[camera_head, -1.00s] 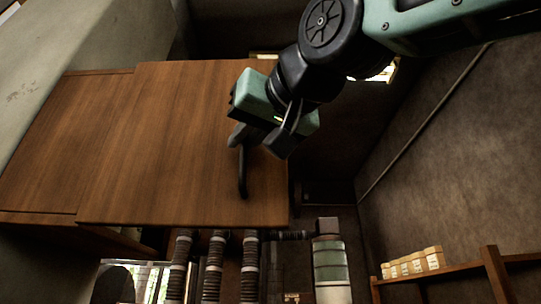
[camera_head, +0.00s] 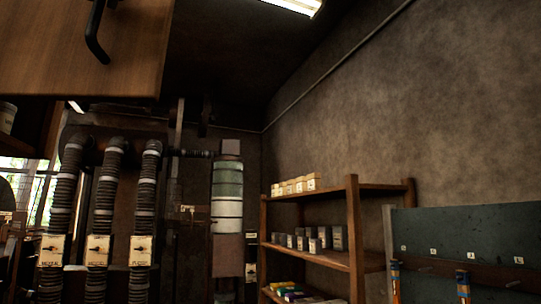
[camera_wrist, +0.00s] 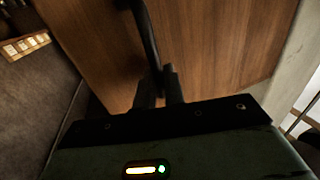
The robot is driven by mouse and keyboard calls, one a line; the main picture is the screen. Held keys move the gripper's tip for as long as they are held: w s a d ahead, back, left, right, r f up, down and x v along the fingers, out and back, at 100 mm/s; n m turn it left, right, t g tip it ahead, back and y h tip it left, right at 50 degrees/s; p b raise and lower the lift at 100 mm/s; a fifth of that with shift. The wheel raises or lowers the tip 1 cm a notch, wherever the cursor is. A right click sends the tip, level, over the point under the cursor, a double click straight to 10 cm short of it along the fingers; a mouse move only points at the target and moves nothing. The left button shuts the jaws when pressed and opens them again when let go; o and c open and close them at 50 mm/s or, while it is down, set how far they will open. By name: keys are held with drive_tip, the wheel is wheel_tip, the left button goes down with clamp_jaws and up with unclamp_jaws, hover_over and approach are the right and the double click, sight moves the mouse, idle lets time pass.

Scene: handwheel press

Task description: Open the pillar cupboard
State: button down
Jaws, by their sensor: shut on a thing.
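The wooden cupboard door (camera_head: 140,55) fills the upper left of the head view, cut off by the frame. Its black bar handle (camera_head: 94,38) hangs near the right edge. In the wrist view the brown door (camera_wrist: 215,45) lies close ahead, and the handle (camera_wrist: 147,38) runs down to my gripper. My gripper (camera_wrist: 160,88) is shut on the handle, with a finger on either side of its lower end. My gripper is out of the head view. How far the door stands open is hard to tell.
A pale jar (camera_head: 7,117) shows below the door at the far left. Ribbed pipes (camera_head: 103,190) rise beneath it. A wooden shelf unit (camera_head: 352,235) with boxes and tins stands right of centre, and a tool board (camera_head: 465,235) at right. A wall (camera_wrist: 40,100) shows left in the wrist view.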

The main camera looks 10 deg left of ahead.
drive_tip(key=shift+s+a, duration=0.1)
drive_tip(key=c, duration=1.6)
unclamp_jaws()
drive_tip(key=shift+a, duration=0.15)
drive_tip(key=shift+c, duration=0.2)
drive_tip(key=b+v, duration=0.7)
drive_tip(key=v, duration=1)
drive_tip(key=shift+d, duration=0.25)
drive_tip(key=shift+s+f, duration=0.1)
drive_tip(key=shift+f, duration=0.05)
